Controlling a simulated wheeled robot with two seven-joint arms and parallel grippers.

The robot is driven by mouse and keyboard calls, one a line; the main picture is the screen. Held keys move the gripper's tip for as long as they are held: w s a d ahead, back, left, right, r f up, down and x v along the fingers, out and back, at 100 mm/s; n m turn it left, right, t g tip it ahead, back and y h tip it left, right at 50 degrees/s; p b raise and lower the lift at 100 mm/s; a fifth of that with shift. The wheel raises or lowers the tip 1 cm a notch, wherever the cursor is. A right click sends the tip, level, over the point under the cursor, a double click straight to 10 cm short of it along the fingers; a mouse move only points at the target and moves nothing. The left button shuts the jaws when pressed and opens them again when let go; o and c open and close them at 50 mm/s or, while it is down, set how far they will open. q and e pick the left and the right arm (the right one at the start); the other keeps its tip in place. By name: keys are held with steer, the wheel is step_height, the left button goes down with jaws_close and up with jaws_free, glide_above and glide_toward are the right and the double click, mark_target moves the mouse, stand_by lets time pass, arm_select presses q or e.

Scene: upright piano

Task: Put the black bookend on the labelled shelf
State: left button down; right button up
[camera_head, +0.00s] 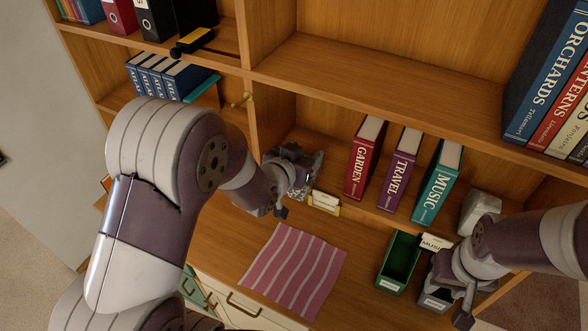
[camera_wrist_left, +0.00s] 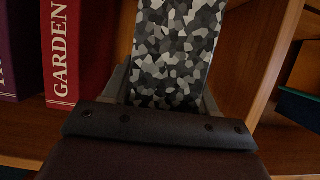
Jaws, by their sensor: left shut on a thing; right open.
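My left gripper (camera_head: 290,188) is shut on a speckled black, grey and white block, seemingly the black bookend (camera_head: 307,168), inside the lower middle shelf compartment. In the left wrist view the bookend (camera_wrist_left: 178,45) stands between the fingers, its lower end hidden by the gripper. The red GARDEN book (camera_head: 366,160) is to its right in the head view, with a gap between. A label card (camera_head: 324,201) in a yellowish holder sits on the front edge of this shelf (camera_head: 345,208). My right gripper (camera_head: 455,300) is open at the lower right, beside a grey box.
TRAVEL (camera_head: 398,170) and MUSIC (camera_head: 437,182) books stand beside GARDEN. A pale faceted block (camera_head: 480,212) is right of MUSIC. A wooden divider (camera_wrist_left: 265,55) is close to the bookend. Below are a pink striped cloth (camera_head: 293,268) and a green bin (camera_head: 399,263).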

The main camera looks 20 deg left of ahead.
arm_select(q)
steer(key=w+d+b, duration=0.2)
steer(key=w, duration=0.7)
steer(key=shift+w+r, duration=0.15)
steer(key=shift+w, duration=0.05)
steer(key=shift+f+b, duration=1.2)
steer(key=shift+b, duration=0.05)
